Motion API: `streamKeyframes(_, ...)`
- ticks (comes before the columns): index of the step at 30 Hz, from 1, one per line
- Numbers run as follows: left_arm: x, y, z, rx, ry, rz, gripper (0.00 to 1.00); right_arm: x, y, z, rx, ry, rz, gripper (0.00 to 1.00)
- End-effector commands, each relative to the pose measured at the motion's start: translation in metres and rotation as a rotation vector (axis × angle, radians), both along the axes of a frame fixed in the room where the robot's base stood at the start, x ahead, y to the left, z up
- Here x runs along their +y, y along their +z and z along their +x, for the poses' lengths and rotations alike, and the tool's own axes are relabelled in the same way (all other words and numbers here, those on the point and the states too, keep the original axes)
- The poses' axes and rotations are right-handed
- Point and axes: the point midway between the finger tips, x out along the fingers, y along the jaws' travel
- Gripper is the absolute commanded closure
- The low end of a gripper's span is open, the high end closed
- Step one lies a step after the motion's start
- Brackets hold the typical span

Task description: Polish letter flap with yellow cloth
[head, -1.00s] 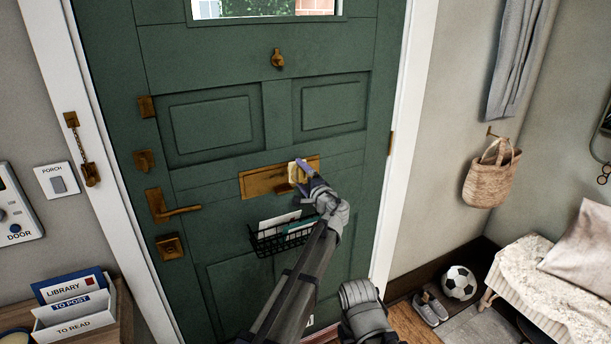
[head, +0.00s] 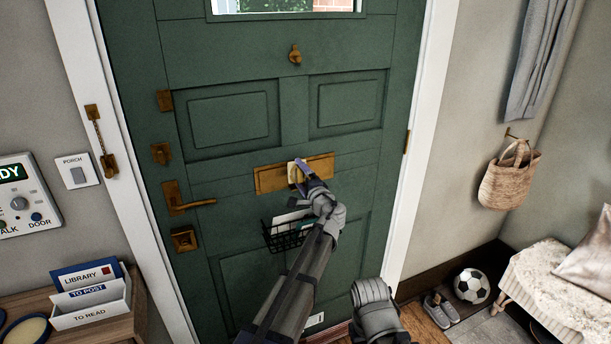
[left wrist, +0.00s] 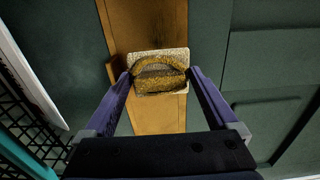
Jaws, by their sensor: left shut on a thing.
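The brass letter flap (head: 268,181) is a wide plate across the middle of the green door. My left gripper (head: 298,169) is at the middle of the flap, shut on the yellow cloth (head: 292,175). In the left wrist view the cloth (left wrist: 160,54) shows as a pale yellow pad with a darker, folded top, between the two purple fingers of my left gripper (left wrist: 160,73). It lies over the brass flap (left wrist: 148,25) and seems to touch it. The cloth hides part of the flap.
A black wire basket (head: 284,240) with papers hangs just below the flap, close under my left arm. A letter rack (head: 90,312) stands on a wooden table at the lower left.

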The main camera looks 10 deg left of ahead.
Motion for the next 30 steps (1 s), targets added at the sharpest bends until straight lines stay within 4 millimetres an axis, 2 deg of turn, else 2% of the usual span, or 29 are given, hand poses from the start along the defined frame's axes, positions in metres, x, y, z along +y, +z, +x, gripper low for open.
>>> streamKeyframes(7,0.005,0.000,-0.003,0.000,0.001,0.000,0.52,0.000,0.000,0.000,0.000,0.000,0.000,0.50)
streamKeyframes(18,0.028,0.000,-0.019,0.000,0.000,0.000,0.52,0.000,0.000,0.000,0.000,0.000,0.000,0.50)
streamKeyframes(26,0.030,0.000,-0.021,0.000,0.000,0.000,0.52,0.000,0.000,0.000,0.000,0.000,0.000,0.50)
streamKeyframes(30,0.037,0.000,-0.025,0.000,0.001,0.000,0.52,0.000,0.000,0.000,0.000,0.000,0.000,0.50)
